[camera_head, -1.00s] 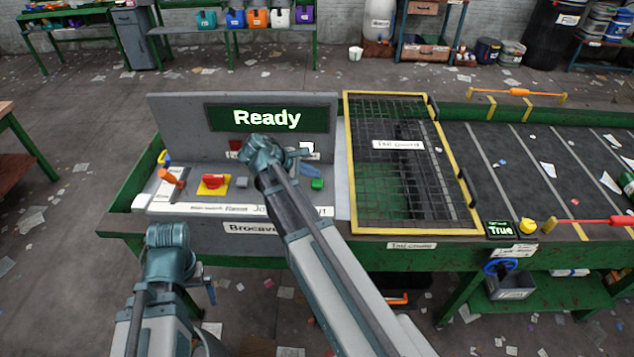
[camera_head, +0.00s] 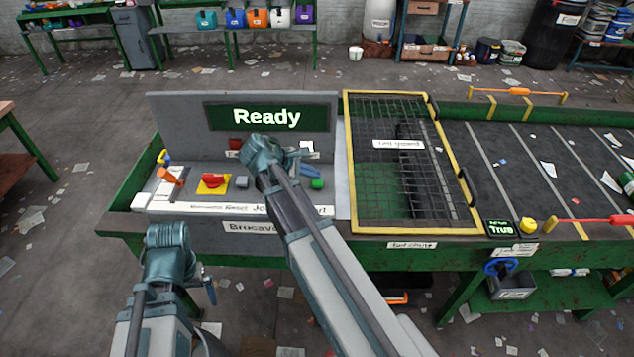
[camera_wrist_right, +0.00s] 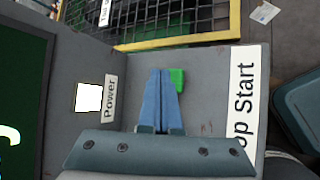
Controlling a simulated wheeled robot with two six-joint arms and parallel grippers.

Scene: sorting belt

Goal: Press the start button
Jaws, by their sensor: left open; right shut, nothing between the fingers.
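The green start button (camera_head: 318,183) sits at the right end of the grey control panel (camera_head: 238,166); it also shows in the right wrist view (camera_wrist_right: 178,79) near the "Start" label (camera_wrist_right: 243,95). My right gripper (camera_head: 303,155) is shut and empty over the panel. In the right wrist view its blue fingertips (camera_wrist_right: 160,73) appear right beside the green button, partly covering it; I cannot tell whether they touch it. My left gripper (camera_head: 210,288) is open in front of the bench, low and away from the panel, with its fingers small in view.
A screen (camera_head: 267,118) reads "Ready". A red button on a yellow base (camera_head: 213,183) and an orange lever (camera_head: 171,177) are to the left on the panel.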

